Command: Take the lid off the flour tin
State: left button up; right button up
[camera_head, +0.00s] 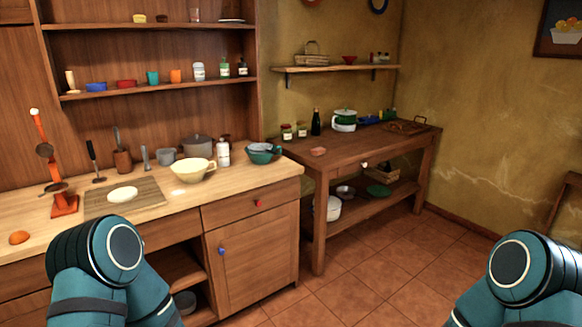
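I cannot single out a flour tin for certain. A white, rounded container with a green top (344,119) stands at the back of the dark wooden table (350,152). A grey lidded pot (197,146) stands at the back of the light counter, and a small grey vessel (166,156) is beside it. No label is readable on any of them. Only teal parts of my two arms show, at the bottom left and bottom right. Neither gripper is in view.
The light counter (185,205) holds a cutting board (95,208) with a pale lump, a cream bowl (190,172) and a teal bowl (262,156). A dark bottle (316,124) and jars stand on the table. Tiled floor (385,265) lies open in front of it.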

aim_at(222, 144)
jog(key=i+u, duration=0.1)
jog(key=i, duration=0.65)
jog(key=i+l+u, duration=0.1)
jog(key=i, duration=0.65)
